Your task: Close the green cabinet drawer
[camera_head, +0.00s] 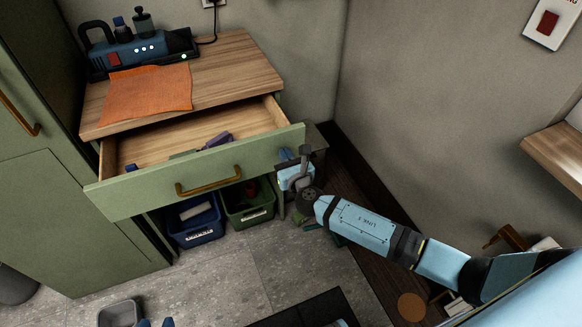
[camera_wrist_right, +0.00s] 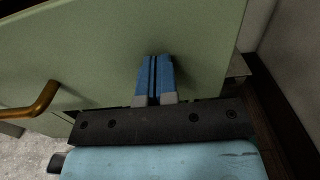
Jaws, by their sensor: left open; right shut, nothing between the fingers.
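The green cabinet drawer (camera_head: 245,158) is pulled out under the wooden top, its inside showing, with a brass handle (camera_head: 208,181) on its front. In the right wrist view the green front (camera_wrist_right: 95,60) fills the upper part, with the handle (camera_wrist_right: 38,103) at left. My right gripper (camera_head: 285,157) is at the right end of the drawer front; its blue fingers (camera_wrist_right: 154,75) are shut, empty and against or very close to the green panel.
A purple item (camera_head: 218,140) lies in the drawer. An orange cloth (camera_head: 147,92) and a blue device (camera_head: 143,50) are on the cabinet top. A blue bin (camera_head: 195,222) and a green bin (camera_head: 249,205) stand below. A tall green cabinet (camera_head: 55,215) borders the left; walls close the right.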

